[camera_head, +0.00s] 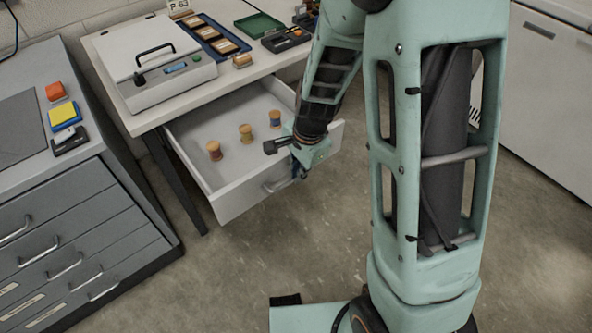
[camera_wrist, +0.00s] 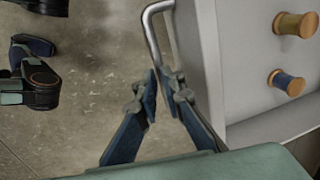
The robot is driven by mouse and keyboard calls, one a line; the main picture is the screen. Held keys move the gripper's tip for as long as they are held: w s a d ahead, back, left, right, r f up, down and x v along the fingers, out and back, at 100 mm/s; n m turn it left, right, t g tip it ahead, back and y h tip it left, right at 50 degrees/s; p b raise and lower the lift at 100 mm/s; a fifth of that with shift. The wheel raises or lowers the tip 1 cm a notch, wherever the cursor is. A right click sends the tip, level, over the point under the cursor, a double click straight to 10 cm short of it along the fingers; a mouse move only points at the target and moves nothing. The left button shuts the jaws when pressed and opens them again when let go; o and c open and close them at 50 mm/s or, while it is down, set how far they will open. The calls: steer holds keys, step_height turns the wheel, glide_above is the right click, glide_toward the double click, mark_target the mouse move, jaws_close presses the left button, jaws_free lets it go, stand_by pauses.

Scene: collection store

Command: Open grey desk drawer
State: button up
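The grey desk drawer (camera_head: 236,206) stands far out from under the white desk (camera_head: 160,116). Three thread spools stand inside it: one left (camera_head: 214,150), one middle (camera_head: 246,133), one blue-wound right (camera_head: 275,118). My gripper (camera_head: 298,172) is at the right part of the drawer front, partly hidden by my wrist. In the wrist view the metal drawer handle (camera_wrist: 152,34) runs down to my gripper's fingertips (camera_wrist: 160,82). The fingers are close together around the bar; its lower end is hidden by them. The drawer front (camera_wrist: 205,60) is just right of the fingers.
A dark grey cabinet (camera_head: 80,235) with several handled drawers stands at the left. On the desk are a white device (camera_head: 150,62), a blue tray (camera_head: 212,38) and a green tray (camera_head: 259,24). Bare floor (camera_head: 270,270) lies in front of the drawer.

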steer(key=shift+f, duration=0.1)
stand_by(0.3)
steer(key=shift+s+d+r+p, duration=0.2)
steer(key=shift+s+r+p, duration=0.1)
steer(key=shift+r+p, duration=1.6)
steer(key=shift+s+d+r+p, duration=0.25)
steer(key=shift+s+r+p, duration=0.1)
steer(key=shift+r+p, duration=1.55)
steer(key=shift+s+d+r+p, duration=0.2)
steer(key=shift+s+r+p, duration=0.1)
steer(key=shift+r+p, duration=1.6)
steer(key=shift+r, duration=0.35)
steer(key=shift+b, duration=0.3)
steer(key=r, duration=0.4)
steer(key=s+r, duration=0.1)
steer(key=r, duration=0.3)
steer(key=d+r, duration=0.1)
steer(key=r, duration=0.2)
steer(key=shift+s+d+r, duration=0.1)
steer(key=shift+s+r, duration=0.3)
steer(key=shift+w, duration=0.1)
